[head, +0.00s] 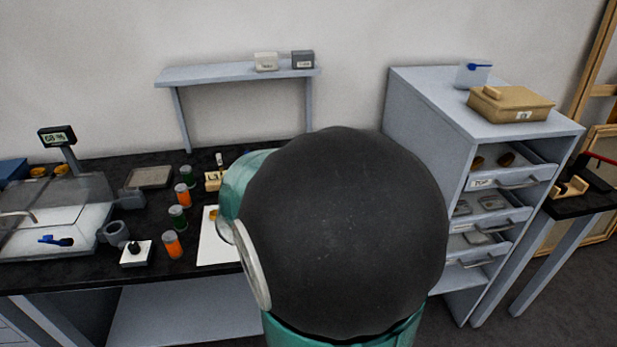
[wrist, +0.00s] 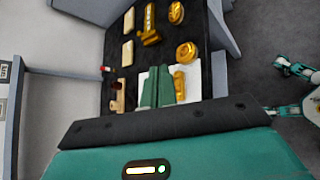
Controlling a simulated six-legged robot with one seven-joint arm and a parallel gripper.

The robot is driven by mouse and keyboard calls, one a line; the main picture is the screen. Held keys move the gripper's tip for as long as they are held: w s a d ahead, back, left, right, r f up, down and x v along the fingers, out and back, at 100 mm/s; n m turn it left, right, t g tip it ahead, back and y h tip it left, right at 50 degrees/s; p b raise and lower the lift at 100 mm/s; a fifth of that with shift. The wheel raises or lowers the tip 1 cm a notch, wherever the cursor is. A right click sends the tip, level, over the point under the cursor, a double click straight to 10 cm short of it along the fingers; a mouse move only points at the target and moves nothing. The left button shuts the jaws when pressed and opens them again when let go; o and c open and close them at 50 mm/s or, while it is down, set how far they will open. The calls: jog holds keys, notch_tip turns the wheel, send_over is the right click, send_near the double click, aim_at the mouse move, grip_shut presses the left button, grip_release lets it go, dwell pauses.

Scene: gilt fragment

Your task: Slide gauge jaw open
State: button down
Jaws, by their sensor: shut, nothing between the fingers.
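In the wrist view, a brass piece with a long bar and wider cross parts, apparently the gauge (wrist: 150,25), lies on the black bench top. How far its jaw is open is too small to tell. My gripper (wrist: 159,70) has its two green fingers together, with nothing seen between them. Its tips are below the gauge in the picture, over or near a white sheet (wrist: 195,86), and apart from the gauge. In the head view, my dark arm joint hides the gripper and the gauge.
Round brass pieces (wrist: 186,52) and pale blocks (wrist: 128,53) lie around the gauge. A brass fragment (wrist: 180,84) is beside my fingers. In the head view, several jars (head: 172,244) and a clear-covered case (head: 60,205) stand left; a drawer cabinet (head: 420,100) stands right.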

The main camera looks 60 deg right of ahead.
jog(key=d+f+n+h, duration=0.1)
jog(key=d+f+n, duration=0.1)
jog(key=d+n, duration=0.1)
jog(key=d+f+n+t+h, duration=0.1)
jog(key=d+f+n, duration=0.2)
jog(key=d, duration=0.1)
jog(key=d+f+n+t+h, duration=0.1)
jog(key=d+f+n, duration=0.1)
jog(key=d+n, duration=0.2)
jog(key=shift+w+d+f, duration=0.1)
jog(key=shift+w+f, duration=0.05)
jog(key=shift+w, duration=0.05)
jog(key=shift+h, duration=0.3)
jog(key=x, duration=1.4)
